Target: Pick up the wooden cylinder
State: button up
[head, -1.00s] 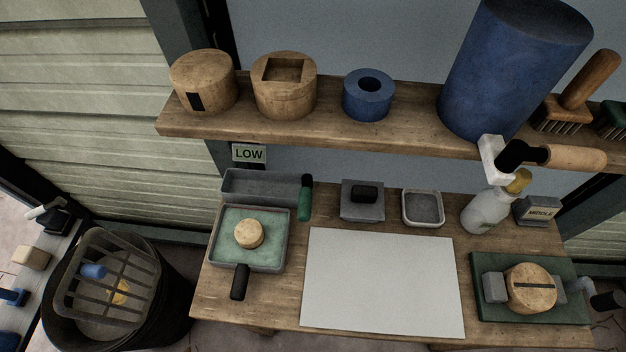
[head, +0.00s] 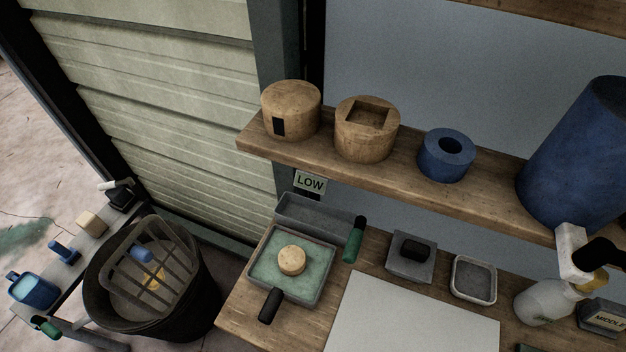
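Several wooden cylinders are in the head view. One with a dark slot in its side (head: 291,108) stands at the left end of the shelf. Another, with a square recess in its top (head: 366,130), stands to its right. A small, low wooden cylinder (head: 292,260) lies on the green surface of a grey tray on the bench. I cannot tell which one the task means. My gripper is not in view.
The shelf (head: 410,184) also holds a blue ring (head: 446,155) and a large blue cylinder (head: 580,150). The bench below has a white sheet (head: 410,318), a spray bottle (head: 545,300) and small trays. A black bin (head: 190,310) with a grate stands left.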

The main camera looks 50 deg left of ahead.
aim_at(291, 260)
jog(key=u, duration=1.3)
